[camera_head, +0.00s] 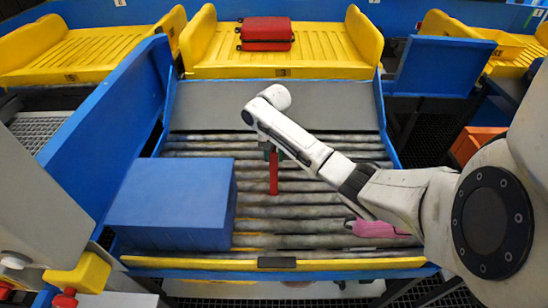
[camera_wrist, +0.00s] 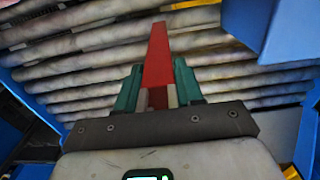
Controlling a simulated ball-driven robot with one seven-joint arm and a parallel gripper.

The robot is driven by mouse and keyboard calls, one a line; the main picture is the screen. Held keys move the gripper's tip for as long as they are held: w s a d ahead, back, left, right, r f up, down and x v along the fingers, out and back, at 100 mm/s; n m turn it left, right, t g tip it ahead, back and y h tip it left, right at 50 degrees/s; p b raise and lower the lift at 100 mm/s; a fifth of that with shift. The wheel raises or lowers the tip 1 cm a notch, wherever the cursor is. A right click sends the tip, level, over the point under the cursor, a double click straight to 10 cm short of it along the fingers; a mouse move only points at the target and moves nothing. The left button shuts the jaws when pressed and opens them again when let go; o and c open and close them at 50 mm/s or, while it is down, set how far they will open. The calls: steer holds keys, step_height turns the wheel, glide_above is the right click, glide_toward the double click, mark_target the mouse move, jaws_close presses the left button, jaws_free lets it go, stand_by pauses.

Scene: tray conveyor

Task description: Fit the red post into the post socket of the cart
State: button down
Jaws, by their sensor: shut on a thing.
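The red post (camera_head: 273,175) hangs upright below my gripper (camera_head: 270,151), over the roller conveyor. In the wrist view the red post (camera_wrist: 157,62) stands between the teal fingers of my gripper (camera_wrist: 158,93), which are shut on its near end; its far end is free. The rollers lie behind it. I cannot make out the cart or its post socket in either view.
A large blue box (camera_head: 172,203) sits on the left of the rollers (camera_head: 300,226). A pink item (camera_head: 376,229) lies at the right. A red suitcase (camera_head: 265,32) lies on a yellow tray (camera_head: 325,66) at the back. Blue side walls (camera_head: 110,130) flank the conveyor.

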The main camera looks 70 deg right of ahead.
steer(key=shift+f, duration=0.7)
steer(key=shift+f, duration=0.15)
steer(key=c, duration=0.7)
jaws_free()
